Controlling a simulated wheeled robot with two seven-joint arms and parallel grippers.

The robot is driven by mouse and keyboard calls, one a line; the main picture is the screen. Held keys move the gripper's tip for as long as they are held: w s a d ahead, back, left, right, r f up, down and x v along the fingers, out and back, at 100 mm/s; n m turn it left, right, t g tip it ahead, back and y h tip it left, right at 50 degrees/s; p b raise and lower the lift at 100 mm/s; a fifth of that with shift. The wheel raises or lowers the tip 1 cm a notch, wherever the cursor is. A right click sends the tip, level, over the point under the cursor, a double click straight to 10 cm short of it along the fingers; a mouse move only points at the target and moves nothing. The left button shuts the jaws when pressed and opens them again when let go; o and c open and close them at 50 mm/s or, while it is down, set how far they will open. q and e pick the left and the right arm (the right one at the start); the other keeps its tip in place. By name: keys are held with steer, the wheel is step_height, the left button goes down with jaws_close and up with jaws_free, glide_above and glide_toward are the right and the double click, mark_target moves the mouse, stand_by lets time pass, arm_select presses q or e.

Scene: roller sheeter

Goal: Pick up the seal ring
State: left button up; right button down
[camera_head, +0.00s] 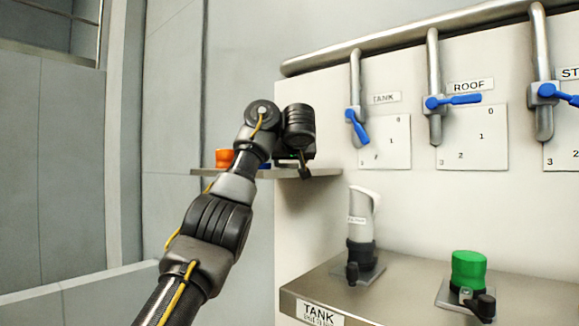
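My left arm reaches up to a small metal shelf (325,172) on the left side of the white panel. My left gripper (304,170) is at this shelf, pointing down, with its tips close to the shelf top. The tips are small and dark, so I cannot tell whether they are open or hold anything. An orange piece (224,158) sits at the left end of the shelf, partly behind my arm. A bit of blue (265,166) shows beside my wrist. I cannot make out a seal ring for certain. My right gripper is not in view.
Pipes with blue valve handles (357,127) run down the panel, labelled TANK and ROOF. A lower metal counter (400,285) labelled TANK carries a grey-white nozzle-like fitting (361,218) and a green-capped fitting (468,268). Open space lies left of my arm.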

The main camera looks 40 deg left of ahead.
arm_select(q)
steer(key=shift+a, duration=0.1)
steer(key=c, duration=0.5)
steer(key=shift+r, duration=0.5)
step_height(320, 180, up, 2)
steer(key=shift+s+r+b, duration=0.1)
steer(key=shift+r+b, duration=0.1)
steer(key=shift+b, duration=0.15)
steer(key=shift+w+a+r+b+v, duration=0.2)
steer(key=shift+r+b+v, duration=0.45)
steer(key=shift+v, duration=2.1)
steer(key=shift+w+a+r+b+v, duration=0.15)
steer(key=shift+r+b+v, duration=0.55)
steer(key=shift+v, duration=2.1)
steer(key=shift+w+a+r+b+v, duration=0.1)
steer(key=shift+w+r+b+v, duration=0.2)
steer(key=shift+b+v, duration=1.55)
steer(key=shift+p+v, duration=0.9)
